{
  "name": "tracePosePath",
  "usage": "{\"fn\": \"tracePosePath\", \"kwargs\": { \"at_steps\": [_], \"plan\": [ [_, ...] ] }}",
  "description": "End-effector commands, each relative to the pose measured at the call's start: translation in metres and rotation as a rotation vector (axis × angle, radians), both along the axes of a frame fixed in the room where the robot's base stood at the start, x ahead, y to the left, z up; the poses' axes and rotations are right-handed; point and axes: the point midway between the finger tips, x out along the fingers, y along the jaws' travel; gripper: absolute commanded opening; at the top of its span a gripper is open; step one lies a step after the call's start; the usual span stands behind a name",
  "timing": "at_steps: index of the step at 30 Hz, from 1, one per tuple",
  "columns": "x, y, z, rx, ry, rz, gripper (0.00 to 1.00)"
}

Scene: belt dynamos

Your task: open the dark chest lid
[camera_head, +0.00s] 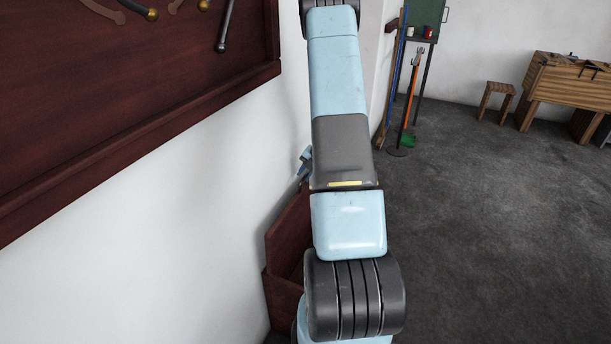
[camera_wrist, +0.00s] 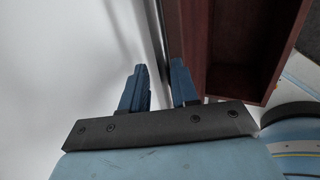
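The dark chest (camera_head: 283,292) is reddish-brown wood and stands low against the white wall, partly hidden behind my arm. Its lid (camera_head: 288,228) appears raised, standing upright on the wall side. In the wrist view the chest's hollow inside (camera_wrist: 240,45) shows on the right, uncovered. The raised lid (camera_wrist: 158,28) seems to show there nearly edge-on, as a thin strip. My gripper (camera_wrist: 158,70) has its two blue fingers apart, with the strip's lower end between them, nearer the right finger; I cannot tell whether they touch. In the head view only a bit of my gripper (camera_head: 305,160) shows beside my arm.
A dark wooden tool board (camera_head: 130,90) hangs on the white wall at left. At the back are a stool (camera_head: 497,98), a wooden workbench (camera_head: 570,85) and long-handled tools (camera_head: 408,105). The grey floor (camera_head: 490,230) at right is clear.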

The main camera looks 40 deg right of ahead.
Motion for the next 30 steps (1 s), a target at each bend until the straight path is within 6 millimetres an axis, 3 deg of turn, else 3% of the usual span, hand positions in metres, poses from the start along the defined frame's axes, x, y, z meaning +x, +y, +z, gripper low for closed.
{"fn": "tracePosePath", "kwargs": {
  "at_steps": [16, 22, 30],
  "plan": [
    [-0.037, -0.024, 0.091, -0.004, -0.002, -0.002, 0.29],
    [-0.044, -0.028, 0.107, -0.002, -0.001, -0.002, 0.29],
    [-0.046, -0.029, 0.11, -0.003, 0.001, -0.003, 0.29]
  ]
}}
